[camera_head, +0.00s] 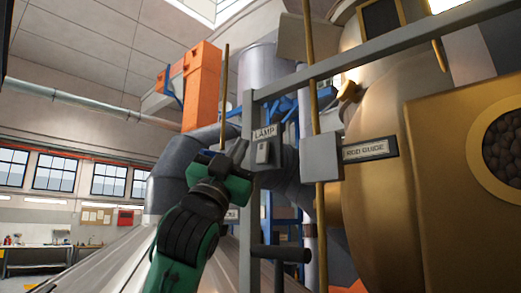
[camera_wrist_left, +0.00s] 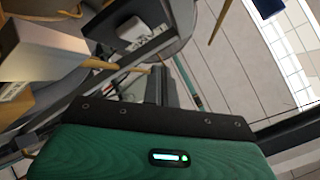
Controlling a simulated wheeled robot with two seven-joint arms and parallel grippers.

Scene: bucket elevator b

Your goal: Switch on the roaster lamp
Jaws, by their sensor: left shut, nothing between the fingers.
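The lamp switch (camera_head: 263,152) is a small grey box with a rocker, fixed to a grey upright post. A LAMP label (camera_head: 265,132) sits just above it. My left gripper (camera_head: 241,150) is shut and empty, just left of the switch in the head view. Whether it touches the switch cannot be told. In the left wrist view the shut fingers (camera_wrist_left: 160,85) point away from the green wrist, and a pale small box on the grey frame beyond them appears to be the switch. Whether the lamp is lit is not clear. My right gripper is not in view.
A grey rod guide block (camera_head: 322,157) with a brass rod stands right of the switch, before the large brass roaster (camera_head: 370,215). A dark horizontal bar (camera_head: 280,253) juts out below. An orange elevator housing (camera_head: 202,85) and grey ducts stand behind. Open room lies left.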

